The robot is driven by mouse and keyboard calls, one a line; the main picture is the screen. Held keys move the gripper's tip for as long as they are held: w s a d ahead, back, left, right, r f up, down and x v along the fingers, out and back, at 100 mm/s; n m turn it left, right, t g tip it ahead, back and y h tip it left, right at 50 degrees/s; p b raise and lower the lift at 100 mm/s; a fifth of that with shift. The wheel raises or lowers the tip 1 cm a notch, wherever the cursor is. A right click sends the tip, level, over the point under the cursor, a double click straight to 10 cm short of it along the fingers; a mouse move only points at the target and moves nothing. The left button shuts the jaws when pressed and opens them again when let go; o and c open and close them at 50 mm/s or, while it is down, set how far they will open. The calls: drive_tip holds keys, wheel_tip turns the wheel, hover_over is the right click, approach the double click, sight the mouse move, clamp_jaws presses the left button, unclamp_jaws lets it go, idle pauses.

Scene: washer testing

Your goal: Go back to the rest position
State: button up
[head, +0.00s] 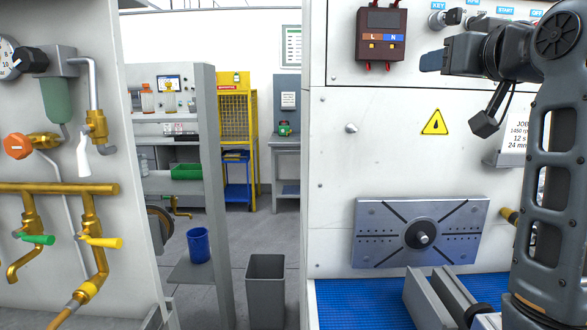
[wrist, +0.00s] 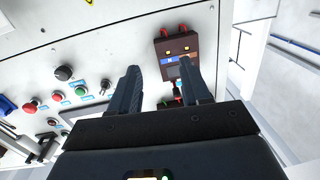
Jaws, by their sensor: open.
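My gripper (wrist: 163,92) is open in the wrist view, with two dark fingers apart and nothing between them. In the head view my gripper (head: 432,61) shows at the upper right, raised in front of the white test panel (head: 390,135). My arm stands at the right edge of the head view. The brown L/N terminal box (head: 381,32) is on the panel, left of my gripper in the head view. The box also shows in the wrist view (wrist: 175,48), beyond the fingertips.
A slotted grey plate (head: 376,225) with a central hub sits low on the panel, above a blue mat (head: 350,305). Brass pipes and valves (head: 60,188) line the left wall. A grey bin (head: 265,285) and blue bucket (head: 198,245) stand in the gap between.

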drive_tip(key=s+f+h, duration=0.1)
drive_tip(key=s+f, duration=0.1)
drive_tip(key=f, duration=1)
drive_tip(key=s+f, duration=0.2)
drive_tip(key=f, duration=0.9)
drive_tip(key=s+a+f+m+g, duration=0.1)
drive_tip(key=s+f, duration=1)
drive_tip(key=f, duration=0.3)
drive_tip(key=s+a+f+g, duration=0.1)
drive_tip(key=s+f, duration=0.4)
drive_tip(key=s, duration=0.8)
drive_tip(key=s+f, duration=0.4)
drive_tip(key=s, duration=1)
drive_tip(key=v, duration=1)
drive_tip(key=shift+s+a+r+g+h, duration=0.3)
drive_tip(key=shift+a+g, duration=0.1)
drive_tip(key=shift+a, duration=0.2)
